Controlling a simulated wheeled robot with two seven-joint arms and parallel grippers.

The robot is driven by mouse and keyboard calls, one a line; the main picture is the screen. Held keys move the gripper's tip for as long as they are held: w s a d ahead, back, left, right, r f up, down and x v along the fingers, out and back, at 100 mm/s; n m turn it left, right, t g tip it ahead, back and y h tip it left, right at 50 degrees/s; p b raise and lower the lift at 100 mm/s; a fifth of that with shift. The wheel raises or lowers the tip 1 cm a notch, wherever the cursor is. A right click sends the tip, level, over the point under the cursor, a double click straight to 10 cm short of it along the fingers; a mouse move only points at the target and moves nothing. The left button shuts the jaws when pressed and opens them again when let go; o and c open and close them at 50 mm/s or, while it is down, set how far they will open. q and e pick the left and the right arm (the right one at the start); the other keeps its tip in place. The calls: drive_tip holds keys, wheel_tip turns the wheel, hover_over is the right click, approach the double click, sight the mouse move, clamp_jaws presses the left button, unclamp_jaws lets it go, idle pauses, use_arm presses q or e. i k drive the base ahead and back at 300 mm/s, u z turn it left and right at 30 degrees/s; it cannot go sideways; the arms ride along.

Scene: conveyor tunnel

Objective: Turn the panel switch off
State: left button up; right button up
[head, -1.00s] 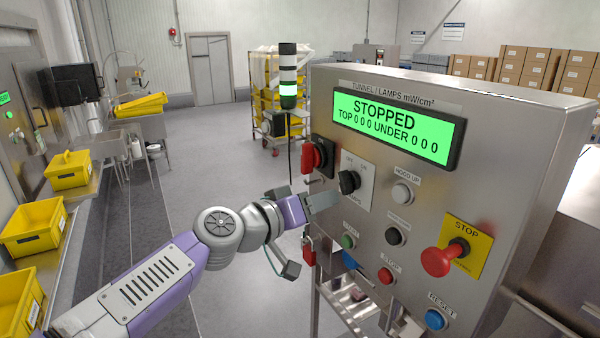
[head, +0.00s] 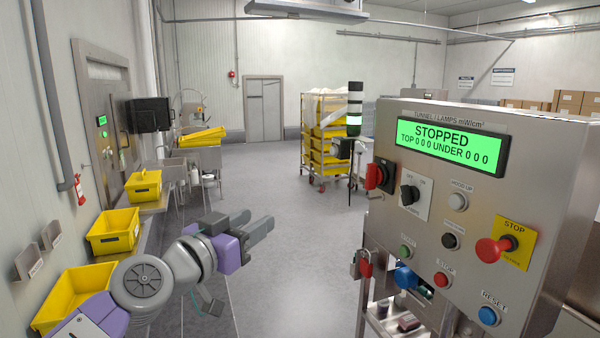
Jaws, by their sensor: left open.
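The control panel (head: 468,255) stands at the right, a grey metal box with a green display (head: 450,146) reading STOPPED, TOP 0 0 0 UNDER 0 0 0. A black rotary switch (head: 409,194) sits on a pale plate below the display's left end. The plate's lettering and the exact knob angle are too small to read surely. A red rotary handle (head: 377,176) is at the panel's left edge. My left gripper (head: 257,222) is open and empty, well left of the panel and touching nothing. My right gripper is out of view.
A red STOP button (head: 493,250) on a yellow plate, a blue RESET button (head: 488,316) and a red padlock (head: 365,264) are on or by the panel. Yellow crates (head: 115,230) line the left. The floor between is clear.

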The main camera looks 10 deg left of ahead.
sight(374, 174)
drive_tip(key=u, duration=1.2)
drive_tip(key=i, duration=1.15)
drive_tip(key=z, duration=2.5)
